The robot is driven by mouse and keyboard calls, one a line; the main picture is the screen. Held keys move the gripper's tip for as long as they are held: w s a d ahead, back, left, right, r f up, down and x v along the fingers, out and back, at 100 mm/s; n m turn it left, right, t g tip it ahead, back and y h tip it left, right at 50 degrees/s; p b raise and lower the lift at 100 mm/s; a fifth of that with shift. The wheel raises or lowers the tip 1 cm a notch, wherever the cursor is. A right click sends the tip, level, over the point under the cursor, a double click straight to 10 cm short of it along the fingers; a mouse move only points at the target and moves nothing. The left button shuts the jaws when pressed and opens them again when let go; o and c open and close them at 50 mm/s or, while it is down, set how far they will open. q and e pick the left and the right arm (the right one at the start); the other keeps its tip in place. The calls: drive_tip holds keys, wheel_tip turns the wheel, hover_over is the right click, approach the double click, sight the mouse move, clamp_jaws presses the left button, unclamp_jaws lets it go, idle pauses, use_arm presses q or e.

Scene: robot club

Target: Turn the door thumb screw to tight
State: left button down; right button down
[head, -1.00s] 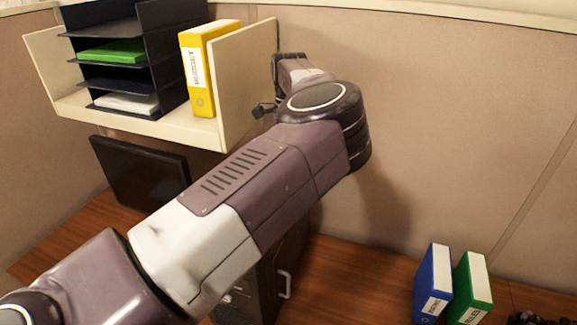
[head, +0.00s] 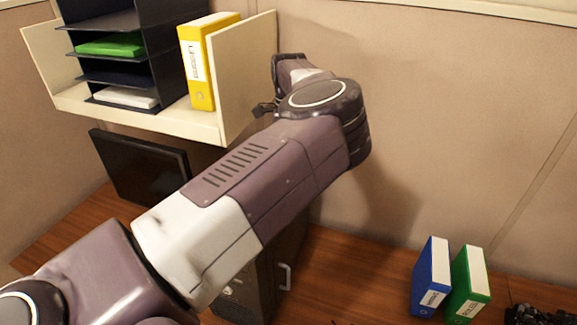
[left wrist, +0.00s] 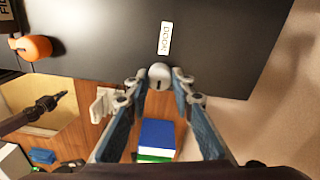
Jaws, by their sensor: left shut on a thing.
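The door thumb screw (left wrist: 159,76) is a small, pale round knob with a dark slot, on a black panel (left wrist: 225,50) in the left wrist view. A white label reading DOOR (left wrist: 165,38), upside down in the picture, sits just above it. My left gripper (left wrist: 159,79) has its blue-padded fingers on both sides of the screw head and is shut on it. In the head view my left arm covers the middle, and the gripper and screw cannot be made out. My right gripper is in neither view.
An orange knob (left wrist: 35,47) is on the same panel. In the head view a dark cabinet (head: 290,262) with a handle stands on the desk. Blue (head: 430,278) and green (head: 468,286) binders stand at right. A shelf (head: 245,80) holds a yellow binder (head: 200,65).

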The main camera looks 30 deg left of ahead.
use_arm(q)
drive_tip(key=shift+f+m+b, duration=0.2)
drive_tip(key=shift+m+b, duration=1.5)
drive_tip(key=shift+b, duration=0.3)
drive_tip(key=m+b, duration=0.2)
drive_tip(key=shift+m, duration=0.4)
drive_tip(key=m+b, duration=0.2)
drive_tip(key=m, duration=0.1)
drive_tip(key=shift+b, duration=0.4)
drive_tip(key=m+b, duration=0.2)
drive_tip(key=m, duration=0.3)
drive_tip(key=shift+s+r+y+b, duration=0.1)
drive_tip(key=shift+y+b, duration=0.2)
drive_tip(key=shift+b, duration=0.05)
drive_tip(key=shift+r+m+b, duration=0.15)
drive_tip(key=shift+m+b, duration=0.75)
drive_tip(key=shift+m, duration=0.9)
drive_tip(key=c, duration=1.7)
unclamp_jaws()
